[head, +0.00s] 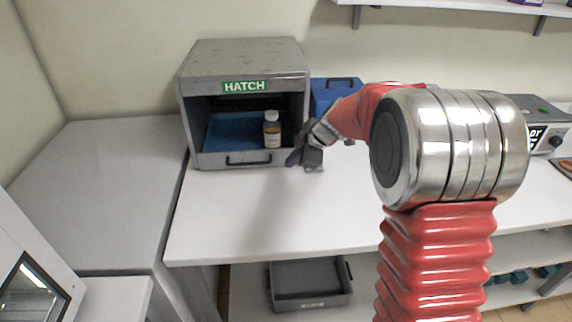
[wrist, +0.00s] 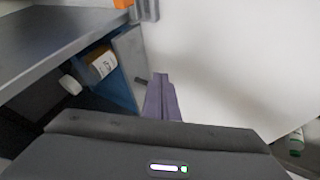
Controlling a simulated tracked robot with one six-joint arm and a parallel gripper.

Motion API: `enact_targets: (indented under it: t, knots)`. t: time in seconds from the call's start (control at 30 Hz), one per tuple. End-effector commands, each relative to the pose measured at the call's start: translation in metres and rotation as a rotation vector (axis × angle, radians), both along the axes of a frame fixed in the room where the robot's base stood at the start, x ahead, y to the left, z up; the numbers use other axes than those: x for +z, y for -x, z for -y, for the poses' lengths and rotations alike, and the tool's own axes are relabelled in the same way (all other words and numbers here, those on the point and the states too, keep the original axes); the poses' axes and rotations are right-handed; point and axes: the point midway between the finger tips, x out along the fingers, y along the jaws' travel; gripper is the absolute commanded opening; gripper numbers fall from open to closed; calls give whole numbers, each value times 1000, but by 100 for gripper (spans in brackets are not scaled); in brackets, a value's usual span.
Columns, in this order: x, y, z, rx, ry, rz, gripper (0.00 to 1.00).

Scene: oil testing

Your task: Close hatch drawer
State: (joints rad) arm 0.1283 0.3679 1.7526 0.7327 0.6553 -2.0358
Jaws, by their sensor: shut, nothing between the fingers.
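The grey hatch box (head: 243,54) stands on the white worktop, with a green HATCH label and an open front. Its drawer front (head: 222,161) is a low grey panel with a black handle (head: 248,161) at the bottom of the opening. A bottle (head: 272,130) with a white cap and a blue liner (head: 232,131) show inside. In the wrist view the drawer front (wrist: 129,58) shows past the hatch edge; how far it stands out is unclear. My gripper (head: 301,160) is shut and empty near the panel's right end. Its purple fingers (wrist: 161,98) point near the handle; contact cannot be told.
A blue case (head: 335,88) stands right of the hatch, behind my arm. The worktop (head: 240,215) in front is clear. A grey bin (head: 310,284) sits on the shelf below. A device (head: 546,125) stands at the far right.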

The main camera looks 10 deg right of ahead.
Motion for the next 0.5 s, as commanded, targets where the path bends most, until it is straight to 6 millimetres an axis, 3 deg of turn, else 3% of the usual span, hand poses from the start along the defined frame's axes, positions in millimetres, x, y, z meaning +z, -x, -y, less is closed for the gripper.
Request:
enact_targets:
  t: [0.2, 0.5]
  knots:
    - [26, 15, 10, 2, 0, 2, 0]
    - [34, 22, 14, 2, 1, -1, 0]
